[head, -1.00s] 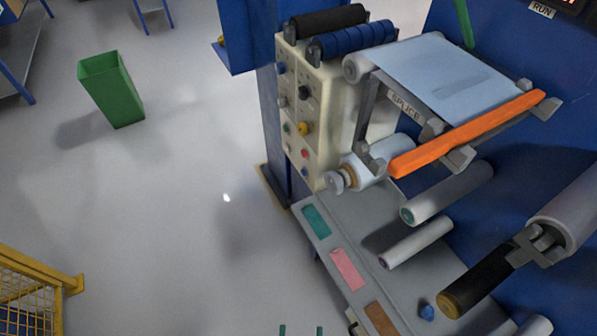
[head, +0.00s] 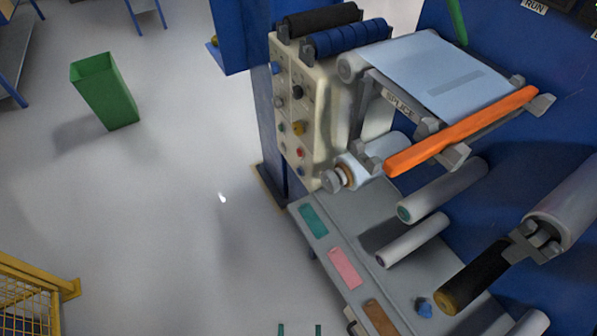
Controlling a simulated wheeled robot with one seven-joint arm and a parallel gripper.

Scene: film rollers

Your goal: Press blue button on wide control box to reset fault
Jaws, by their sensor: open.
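The cream control box (head: 318,125) stands upright on a blue post in the head view, its button face turned to the left. A blue button or knob (head: 276,68) sits at the upper left of that face. A smaller bluish button (head: 301,168) shows low on the face, below a red one (head: 300,153). Black, yellow, green and grey controls are also on it. My gripper (head: 299,330) shows only as two teal fingertips at the bottom edge. They are apart with nothing seen between them, well below the box in the picture.
A grey bench (head: 335,215) with coloured patches lies below the box. Rollers (head: 440,190) and an orange bar (head: 460,130) jut out on the right. A green bin (head: 105,95) and yellow mesh fence (head: 35,300) stand left. The grey floor between is clear.

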